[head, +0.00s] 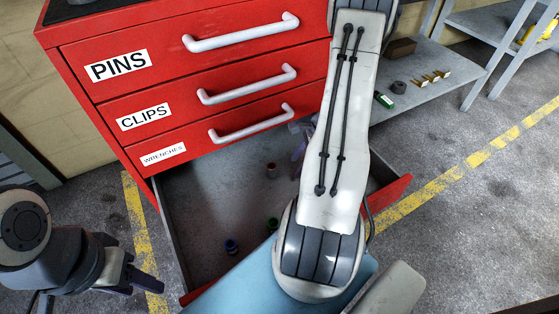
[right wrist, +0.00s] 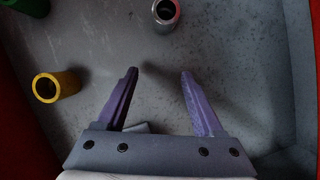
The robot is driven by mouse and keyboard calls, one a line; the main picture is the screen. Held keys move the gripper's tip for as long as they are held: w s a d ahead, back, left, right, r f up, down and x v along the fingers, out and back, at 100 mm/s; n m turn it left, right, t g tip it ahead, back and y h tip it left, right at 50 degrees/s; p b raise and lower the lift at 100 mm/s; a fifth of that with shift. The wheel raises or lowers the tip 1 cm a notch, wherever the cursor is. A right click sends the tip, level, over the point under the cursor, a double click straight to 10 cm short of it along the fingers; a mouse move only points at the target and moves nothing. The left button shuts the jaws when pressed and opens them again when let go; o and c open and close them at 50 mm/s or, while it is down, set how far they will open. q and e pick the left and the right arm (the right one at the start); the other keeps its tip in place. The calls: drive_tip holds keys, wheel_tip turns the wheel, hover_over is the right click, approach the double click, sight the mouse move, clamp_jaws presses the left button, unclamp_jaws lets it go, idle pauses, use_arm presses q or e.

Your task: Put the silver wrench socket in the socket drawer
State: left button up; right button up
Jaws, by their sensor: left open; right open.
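The silver socket (right wrist: 165,13) stands on the grey floor of the open drawer (right wrist: 245,60) at the top of the right wrist view, its hollow end showing. I cannot make it out in the head view, where my right arm covers part of the drawer (head: 205,195). My right gripper (right wrist: 158,73) is open with nothing between its purple fingers. It is over the drawer, and the socket lies beyond its fingertips, apart from them. In the head view it is partly behind the arm (head: 299,140). My left gripper (head: 140,284) is open and empty, left of the drawer.
A yellow socket (right wrist: 52,87) is left of my right fingers. Red (head: 271,170), blue (head: 231,246) and green (head: 272,223) sockets stand in the drawer. Shut drawers labelled PINS, CLIPS and WRENCHES (head: 164,154) are above it. A grey shelf (head: 425,93) with small items stands right.

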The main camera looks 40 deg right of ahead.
drive_tip(key=shift+s+d+p, duration=0.2)
drive_tip(key=shift+s+d, duration=0.45)
drive_tip(key=shift+d, duration=0.25)
drive_tip(key=shift+s+d+p, duration=0.15)
drive_tip(key=shift+s+d, duration=0.5)
drive_tip(key=shift+d, duration=0.25)
